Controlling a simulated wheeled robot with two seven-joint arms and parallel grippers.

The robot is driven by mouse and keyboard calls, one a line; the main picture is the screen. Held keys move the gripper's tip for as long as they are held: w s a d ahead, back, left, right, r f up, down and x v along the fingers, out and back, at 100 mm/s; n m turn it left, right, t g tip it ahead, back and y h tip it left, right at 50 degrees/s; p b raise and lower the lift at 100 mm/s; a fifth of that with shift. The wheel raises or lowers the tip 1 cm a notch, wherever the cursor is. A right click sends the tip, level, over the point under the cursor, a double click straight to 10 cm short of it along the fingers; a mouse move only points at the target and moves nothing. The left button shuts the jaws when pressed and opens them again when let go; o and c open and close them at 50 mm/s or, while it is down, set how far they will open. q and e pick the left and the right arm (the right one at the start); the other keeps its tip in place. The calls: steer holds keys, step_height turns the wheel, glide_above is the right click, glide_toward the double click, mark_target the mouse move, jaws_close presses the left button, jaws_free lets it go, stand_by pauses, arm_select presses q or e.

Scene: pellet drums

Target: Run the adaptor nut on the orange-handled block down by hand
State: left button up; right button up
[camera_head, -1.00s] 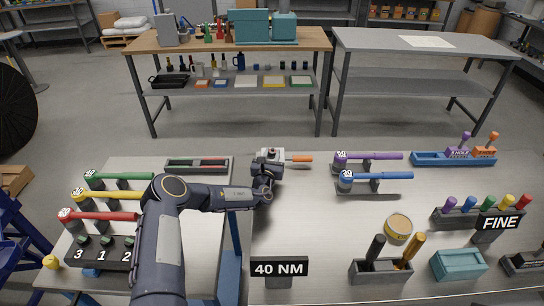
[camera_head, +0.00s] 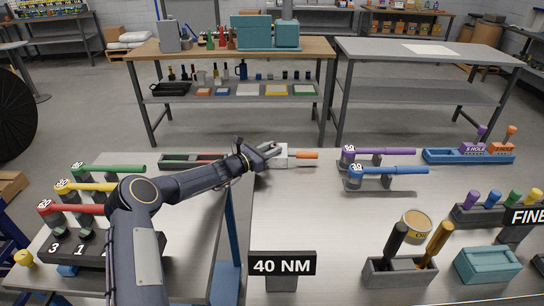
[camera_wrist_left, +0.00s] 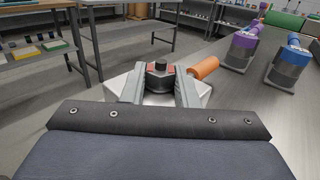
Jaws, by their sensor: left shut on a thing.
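The block (camera_head: 291,161) with the orange handle (camera_head: 306,154) stands at the far edge of the front bench, its handle pointing right. In the left wrist view the orange handle (camera_wrist_left: 204,68) lies beside the right finger. The dark adaptor nut (camera_wrist_left: 160,78), with reddish marks on top and a black stub, sits upright on the pale block (camera_wrist_left: 157,100). My left gripper (camera_head: 275,151) reaches it from the left. In the wrist view my left gripper (camera_wrist_left: 160,88) is shut on the nut, a finger on each side. The nut is mostly hidden in the head view. My right gripper is out of view.
Purple (camera_head: 385,152) and blue (camera_head: 395,171) torque wrenches rest on stands to the right. Green, yellow and red wrenches (camera_head: 83,209) stand at left. A 40 NM sign (camera_head: 282,264) and an oil tin (camera_head: 416,223) are nearer. The bench middle is clear.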

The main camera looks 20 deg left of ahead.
arm_select(q)
steer(key=shift+w+a+r+m+g+h+b, duration=0.1)
steer(key=shift+m+g+h+b, duration=0.1)
steer(key=shift+m+g+h, duration=0.4)
steer(key=shift+r+m+g+h+b, duration=0.1)
steer(key=shift+m+g+h+b, duration=0.1)
steer(key=shift+m+g+h, duration=0.35)
stand_by(0.4)
steer(key=o, duration=1)
steer(key=shift+s+a+f, duration=0.1)
steer(key=shift+s+a, duration=0.05)
steer(key=shift+s, duration=0.05)
steer(key=b+v, duration=0.1)
steer(key=v, duration=0.6)
